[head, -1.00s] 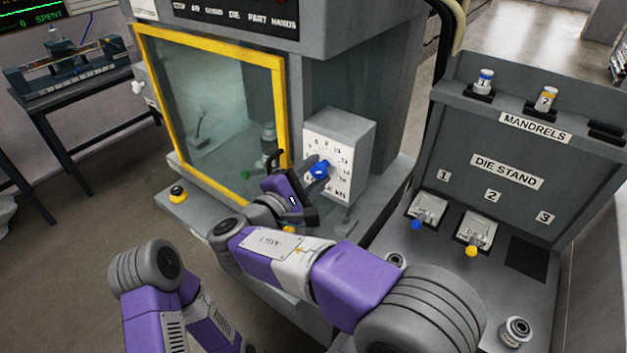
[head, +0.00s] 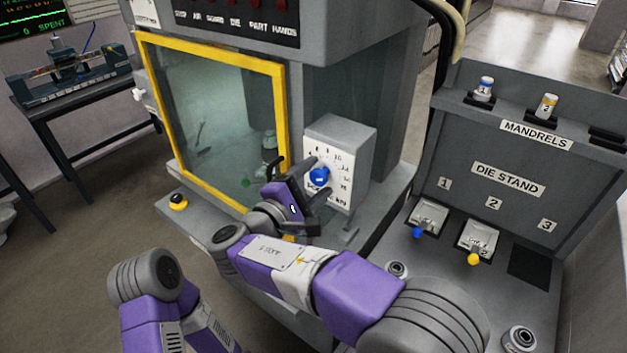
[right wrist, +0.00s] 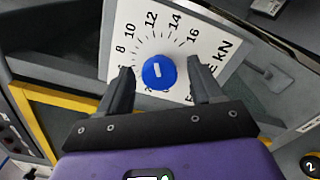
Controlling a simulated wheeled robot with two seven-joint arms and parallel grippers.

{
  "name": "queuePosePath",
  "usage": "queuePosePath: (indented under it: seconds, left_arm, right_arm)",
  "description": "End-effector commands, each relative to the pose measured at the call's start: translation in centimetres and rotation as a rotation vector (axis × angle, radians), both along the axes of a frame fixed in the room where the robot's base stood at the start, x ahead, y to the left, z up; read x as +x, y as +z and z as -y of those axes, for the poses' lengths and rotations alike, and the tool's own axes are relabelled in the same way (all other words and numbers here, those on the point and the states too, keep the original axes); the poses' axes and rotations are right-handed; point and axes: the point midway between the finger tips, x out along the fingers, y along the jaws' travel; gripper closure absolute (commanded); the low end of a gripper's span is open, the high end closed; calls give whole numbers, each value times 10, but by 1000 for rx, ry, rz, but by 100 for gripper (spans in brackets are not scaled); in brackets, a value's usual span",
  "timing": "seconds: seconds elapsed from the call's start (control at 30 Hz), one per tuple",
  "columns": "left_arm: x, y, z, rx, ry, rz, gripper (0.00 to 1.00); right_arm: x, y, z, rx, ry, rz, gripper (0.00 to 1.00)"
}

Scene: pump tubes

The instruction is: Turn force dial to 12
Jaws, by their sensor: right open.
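The blue force dial (head: 319,176) sits on a white scale plate (head: 342,190) on the front of a grey box. In the right wrist view the dial (right wrist: 159,72) shows a short white mark on its face; which number it points at I cannot tell. The scale plate (right wrist: 125,22) reads 8, 10, 12, 14, 16 and kN; its lower numbers are partly hidden. My right gripper (right wrist: 161,76) is open, one finger on either side of the dial, with gaps showing. In the head view my right gripper (head: 318,180) is at the dial. My left gripper is out of view.
A yellow-framed window (head: 284,120) of the machine is just left of my right gripper. A black-and-yellow button (head: 178,202) is on the ledge. The die stand (head: 460,150) with mandrels and levers is at the right. A bench (head: 75,90) stands at the far left.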

Motion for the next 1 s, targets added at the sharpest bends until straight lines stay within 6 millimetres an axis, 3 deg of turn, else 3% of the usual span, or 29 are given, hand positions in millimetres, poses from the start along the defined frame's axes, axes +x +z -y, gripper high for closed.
queuePosePath:
  seconds: [0.17,0.6,1.0]
  left_arm:
    - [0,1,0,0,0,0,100]
    - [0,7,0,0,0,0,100]
    - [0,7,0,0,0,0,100]
  right_arm:
    - [-5,1,-4,0,3,1,34]
    - [-57,0,-41,0,1,0,34]
    - [-61,0,-45,0,0,0,34]
